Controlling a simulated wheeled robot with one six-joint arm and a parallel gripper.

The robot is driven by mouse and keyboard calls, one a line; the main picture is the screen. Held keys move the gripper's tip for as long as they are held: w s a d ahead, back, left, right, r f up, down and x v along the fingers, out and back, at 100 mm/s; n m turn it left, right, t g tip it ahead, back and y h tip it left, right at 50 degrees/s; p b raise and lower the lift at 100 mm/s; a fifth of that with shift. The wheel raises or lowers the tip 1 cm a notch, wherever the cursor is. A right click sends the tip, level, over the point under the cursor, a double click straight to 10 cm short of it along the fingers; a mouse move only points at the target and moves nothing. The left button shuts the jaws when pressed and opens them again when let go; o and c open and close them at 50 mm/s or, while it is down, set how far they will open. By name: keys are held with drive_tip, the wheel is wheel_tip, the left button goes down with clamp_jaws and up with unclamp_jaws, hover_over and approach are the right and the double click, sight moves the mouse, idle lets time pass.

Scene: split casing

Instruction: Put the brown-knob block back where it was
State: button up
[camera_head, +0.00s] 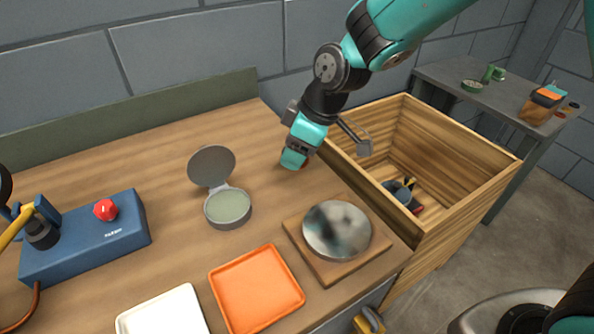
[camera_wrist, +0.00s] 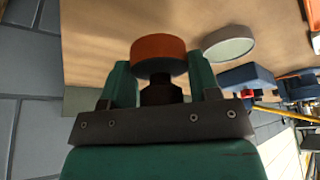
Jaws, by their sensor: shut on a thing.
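The brown-knob block shows in the wrist view as a round orange-brown piece (camera_wrist: 158,52) with a dark part below it. My gripper (camera_wrist: 160,85) is shut on it, with a teal finger on either side. In the head view my gripper (camera_head: 294,158) points down at the wooden worktop, near its back right edge, and mostly hides the block. I cannot tell whether the block touches the worktop.
A round tin (camera_head: 228,208) with its lid raised stands left of my gripper. A mottled metal disc (camera_head: 337,230) lies on a wooden board (camera_head: 318,267). Also there are an orange tray (camera_head: 257,288), a white tray (camera_head: 162,315), a blue red-button box (camera_head: 85,238) and an open wooden bin (camera_head: 460,152).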

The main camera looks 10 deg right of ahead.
sight(290, 182)
drive_tip(key=shift+f, duration=3)
drive_tip(key=shift+f, duration=0.15)
drive_tip(key=o, duration=0.9)
drive_tip(key=v, duration=1.1)
drive_tip(key=s+d+r+m, duration=0.1)
drive_tip(key=s+r+m, duration=0.1)
drive_tip(key=s, duration=0.5)
drive_tip(key=s+d+r+m+g, duration=0.1)
drive_tip(key=s+d+r+m, duration=0.1)
drive_tip(key=s, duration=0.5)
drive_tip(key=s+d+r+m, duration=0.1)
drive_tip(key=s+r+m, duration=0.1)
drive_tip(key=s, duration=0.5)
drive_tip(key=shift+s+d+r+m+g, duration=0.1)
drive_tip(key=shift+r+m+g, duration=0.05)
drive_tip(key=shift+r, duration=0.2)
drive_tip(key=shift+s+d+r+m+g, duration=0.1)
drive_tip(key=shift+d+r+m+g, duration=0.05)
drive_tip(key=shift+r, duration=0.25)
